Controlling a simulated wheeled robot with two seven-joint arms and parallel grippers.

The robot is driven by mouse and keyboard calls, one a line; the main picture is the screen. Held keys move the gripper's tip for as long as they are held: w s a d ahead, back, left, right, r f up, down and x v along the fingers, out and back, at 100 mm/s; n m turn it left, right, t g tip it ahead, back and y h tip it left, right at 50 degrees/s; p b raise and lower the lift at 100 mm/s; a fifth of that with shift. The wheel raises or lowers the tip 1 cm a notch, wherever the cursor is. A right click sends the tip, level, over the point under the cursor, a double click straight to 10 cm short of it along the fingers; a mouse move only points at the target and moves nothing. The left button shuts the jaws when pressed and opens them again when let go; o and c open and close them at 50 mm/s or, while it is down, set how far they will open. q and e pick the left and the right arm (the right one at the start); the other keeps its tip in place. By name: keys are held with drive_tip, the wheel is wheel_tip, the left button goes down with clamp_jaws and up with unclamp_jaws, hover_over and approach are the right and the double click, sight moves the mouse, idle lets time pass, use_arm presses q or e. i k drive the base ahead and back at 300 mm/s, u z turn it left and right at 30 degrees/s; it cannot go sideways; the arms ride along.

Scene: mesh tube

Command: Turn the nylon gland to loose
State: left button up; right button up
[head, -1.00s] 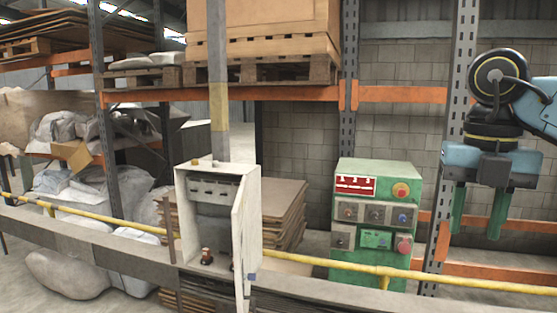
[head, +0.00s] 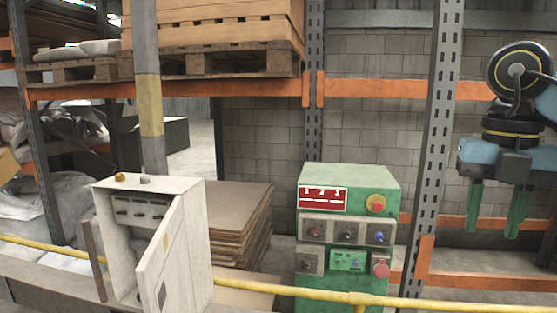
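A pale grey cabinet (head: 103,215) with its door (head: 175,262) swung open stands at the lower left. Two small fittings sit on its top: a brass-coloured one (head: 120,177) and a grey one (head: 145,180). The grey one looks like the nylon gland, but both are too small to tell how tight they are. My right gripper (head: 492,225) hangs at the far right with its two green fingers pointing down and apart, holding nothing. It is well away from the cabinet. My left gripper is not in view.
A green control box (head: 346,180) with knobs and red buttons stands between the cabinet and my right gripper. A yellow pipe (head: 265,289) runs across the front. Stacked brown sheets (head: 236,228) lie behind the cabinet. A grey post (head: 148,60) rises behind it. Rack uprights (head: 440,130) stand behind.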

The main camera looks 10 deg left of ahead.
sight(144, 179)
drive_tip(key=i, duration=2.3)
drive_tip(key=u, duration=1.4)
drive_tip(key=i, duration=0.25)
drive_tip(key=u, duration=1.7)
drive_tip(key=i, duration=0.5)
drive_tip(key=z, duration=0.05)
